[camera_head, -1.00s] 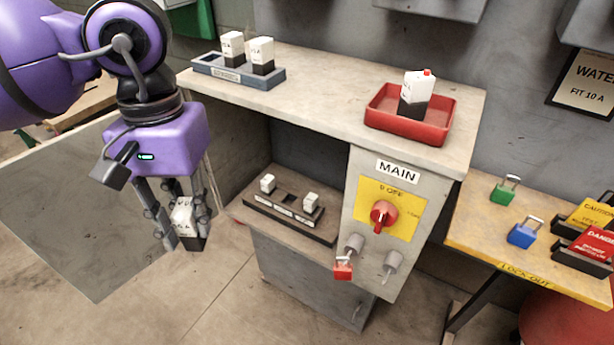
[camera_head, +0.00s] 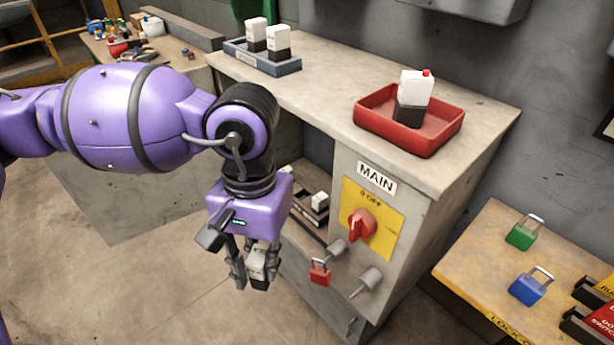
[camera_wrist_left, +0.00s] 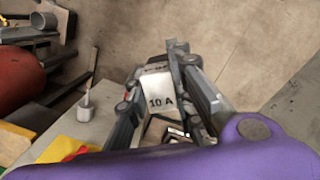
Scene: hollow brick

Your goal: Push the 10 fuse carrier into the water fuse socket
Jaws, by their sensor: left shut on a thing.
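My left gripper (camera_head: 255,270) is shut on a white-and-dark fuse carrier (camera_head: 257,262). In the left wrist view the carrier (camera_wrist_left: 157,92) reads "10 A" and sits between the fingers. The gripper hangs in front of the open shelf of the cabinet, left of the red padlock. The fuse socket block (camera_head: 313,217) lies in that shelf, behind and right of the gripper. One white fuse carrier (camera_head: 320,200) shows in it; my gripper and wrist hide its left part, and the water label cannot be read here. My right gripper is not in view.
On the cabinet top are a grey-blue holder (camera_head: 262,60) with two carriers and a red tray (camera_head: 408,130) with another carrier. The main switch (camera_head: 361,226) and a red padlock (camera_head: 319,271) project from the front panel. A lock-out table (camera_head: 470,265) stands right.

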